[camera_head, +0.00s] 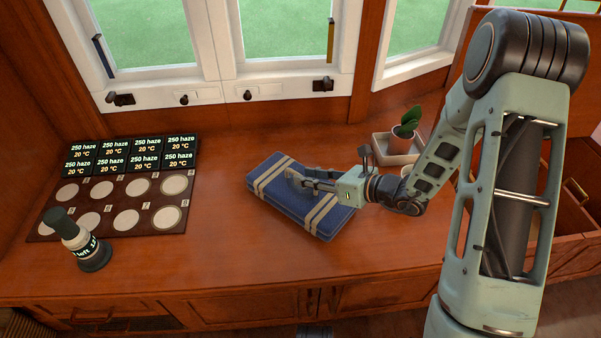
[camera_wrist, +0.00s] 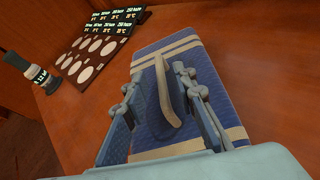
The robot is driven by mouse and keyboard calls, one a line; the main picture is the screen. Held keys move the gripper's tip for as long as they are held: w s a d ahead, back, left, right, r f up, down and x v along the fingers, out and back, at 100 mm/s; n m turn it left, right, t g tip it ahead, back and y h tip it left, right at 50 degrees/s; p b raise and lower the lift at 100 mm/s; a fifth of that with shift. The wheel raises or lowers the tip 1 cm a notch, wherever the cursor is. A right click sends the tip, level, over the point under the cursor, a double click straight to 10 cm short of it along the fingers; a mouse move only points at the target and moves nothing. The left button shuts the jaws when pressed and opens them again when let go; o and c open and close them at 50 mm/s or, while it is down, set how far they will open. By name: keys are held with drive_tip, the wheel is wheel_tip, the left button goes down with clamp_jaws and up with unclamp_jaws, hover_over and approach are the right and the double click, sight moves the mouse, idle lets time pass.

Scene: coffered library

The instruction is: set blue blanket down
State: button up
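The blue blanket (camera_head: 325,217) is a folded, flat bundle with tan bands, lying on the wooden desk (camera_head: 235,255) below the windows. It also shows in the wrist view (camera_wrist: 207,72), with a tan strap handle (camera_wrist: 163,90) standing up from its top. My gripper (camera_head: 300,182) is low over the blanket, reaching in from the right. In the wrist view, my gripper's fingers (camera_wrist: 158,76) stand apart on either side of the handle, with gaps showing between.
A dark rack (camera_head: 127,222) with round pale pads and several "250 haze 20 °C" displays (camera_head: 130,154) lies to the left. A dark cylinder (camera_head: 80,245) with a lit label stands at the front left. A potted plant (camera_head: 403,135) sits in a tray behind my arm.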

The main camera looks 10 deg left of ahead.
drive_tip(key=p+v, duration=0.2)
drive_tip(key=v, duration=0.7)
